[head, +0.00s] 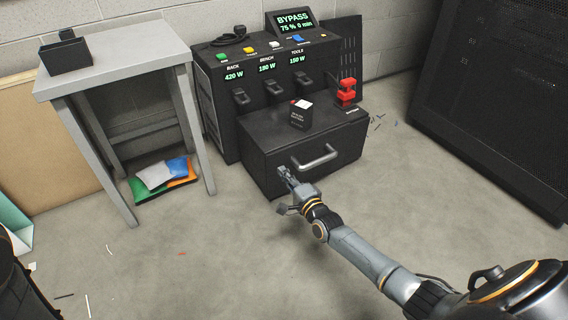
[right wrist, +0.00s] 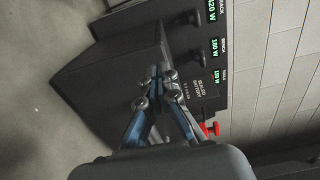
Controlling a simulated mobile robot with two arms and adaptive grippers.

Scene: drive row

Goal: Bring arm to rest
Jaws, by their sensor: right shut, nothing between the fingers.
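My right gripper (head: 285,175) is shut and empty, in front of the lower left part of the black drawer box (head: 268,162). Its arm comes in from the lower right of the head view. The drawer's grey handle (head: 316,158) is just right of the fingertips; I cannot tell if they touch anything. In the right wrist view the shut fingers (right wrist: 160,72) show against the box's dark face (right wrist: 115,85). My left gripper does not show in either view.
A black power unit (head: 228,110) with switches stands behind the box. A small black battery box (head: 300,115) and a red clamp-like part (head: 346,92) sit on the box top. A grey table (head: 120,62) stands left, a dark rack (head: 500,90) right. The floor in front is mostly clear.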

